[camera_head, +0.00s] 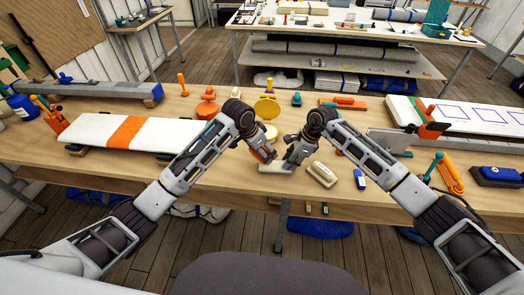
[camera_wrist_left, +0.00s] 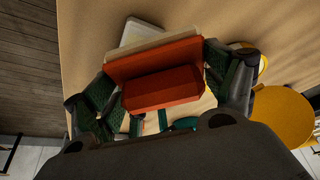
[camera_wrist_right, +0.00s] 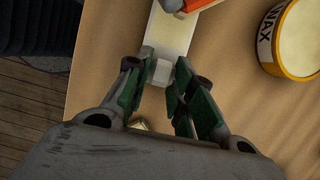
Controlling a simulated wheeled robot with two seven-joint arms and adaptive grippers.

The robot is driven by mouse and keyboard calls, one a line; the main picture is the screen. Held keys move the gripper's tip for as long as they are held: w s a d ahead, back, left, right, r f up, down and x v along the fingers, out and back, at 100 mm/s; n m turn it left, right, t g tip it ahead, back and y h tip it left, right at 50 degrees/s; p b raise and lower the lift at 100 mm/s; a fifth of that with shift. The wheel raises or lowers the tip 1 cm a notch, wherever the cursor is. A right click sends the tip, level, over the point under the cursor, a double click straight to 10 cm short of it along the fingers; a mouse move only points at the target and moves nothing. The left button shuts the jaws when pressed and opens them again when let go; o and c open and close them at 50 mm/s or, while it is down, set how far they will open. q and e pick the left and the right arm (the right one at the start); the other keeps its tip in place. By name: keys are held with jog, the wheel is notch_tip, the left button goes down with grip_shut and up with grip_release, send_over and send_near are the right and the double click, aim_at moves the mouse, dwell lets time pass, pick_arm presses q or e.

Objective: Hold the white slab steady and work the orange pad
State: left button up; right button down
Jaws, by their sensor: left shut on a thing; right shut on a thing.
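The white slab (camera_head: 275,169) is a small pale strip at the near edge of the wooden bench, largely hidden by my grippers in the head view. In the right wrist view the slab (camera_wrist_right: 172,35) runs away from my right gripper (camera_wrist_right: 160,82), which is shut on its narrow near end. The orange pad (camera_wrist_left: 160,88) is a red-orange block with a wider plate and a tan layer under it. My left gripper (camera_wrist_left: 165,76) is shut on it from both sides. The pad is over the slab's far part; I cannot tell whether they touch.
A yellow wax tin (camera_wrist_right: 290,40) stands close by. A beige block (camera_head: 321,174) and a small blue-and-white item (camera_head: 360,179) lie right of my grippers. A long white board with an orange band (camera_head: 128,131) lies left. An orange clamp (camera_head: 450,175) is at the right.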

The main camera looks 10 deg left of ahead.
jog(key=c, duration=1.1)
grip_release()
jog(key=shift+c, duration=0.2)
jog(key=v, duration=1.2)
